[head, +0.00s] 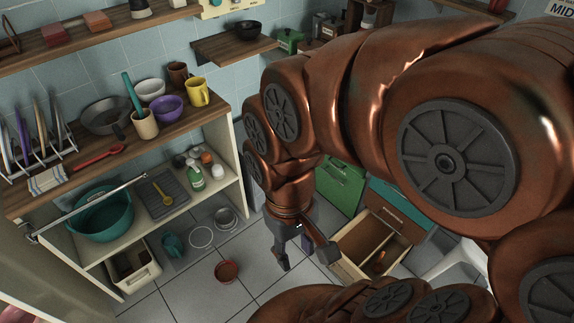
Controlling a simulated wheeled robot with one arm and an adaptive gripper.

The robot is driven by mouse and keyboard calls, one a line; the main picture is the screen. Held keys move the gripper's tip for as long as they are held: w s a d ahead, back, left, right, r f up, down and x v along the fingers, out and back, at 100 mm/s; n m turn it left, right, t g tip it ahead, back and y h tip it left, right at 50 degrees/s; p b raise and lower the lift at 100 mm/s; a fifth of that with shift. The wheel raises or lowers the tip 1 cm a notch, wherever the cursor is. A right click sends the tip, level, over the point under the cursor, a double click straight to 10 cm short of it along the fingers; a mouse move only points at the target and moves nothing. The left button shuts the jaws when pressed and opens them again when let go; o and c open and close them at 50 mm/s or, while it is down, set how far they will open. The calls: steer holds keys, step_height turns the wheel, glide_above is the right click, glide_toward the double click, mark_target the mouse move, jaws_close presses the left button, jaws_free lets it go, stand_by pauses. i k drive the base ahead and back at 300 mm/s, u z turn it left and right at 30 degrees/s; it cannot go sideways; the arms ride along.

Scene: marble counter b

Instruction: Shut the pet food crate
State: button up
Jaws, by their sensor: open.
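A wooden drawer-like crate (365,233) stands pulled open at the lower right, below the green and teal cabinet fronts. Its inside shows, with a small orange-brown item (380,258) in it. No label is readable, so I cannot tell for sure that it is the pet food crate. My gripper (304,257) points down, open and empty, just left of the crate's front. One finger looks close to the crate's left edge; I cannot tell whether they touch. My arm hides part of the cabinets and the crate's surroundings.
A shelf unit at left holds a teal tub (103,216), bottles and a dish rack (42,158). A cream bin (150,272) stands on its lowest level. A reddish-brown bowl (227,271) sits on the tiled floor. The floor between bowl and gripper is clear.

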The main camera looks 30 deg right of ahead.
mark_target(361, 243)
steer(key=z, duration=0.5)
steer(key=k, duration=1.05)
steer(key=z, duration=0.55)
steer(key=i, duration=0.5)
steer(key=z, duration=0.25)
steer(key=k, duration=0.55)
steer(key=u, duration=1.25)
steer(key=i, duration=0.65)
steer(key=u, duration=0.15)
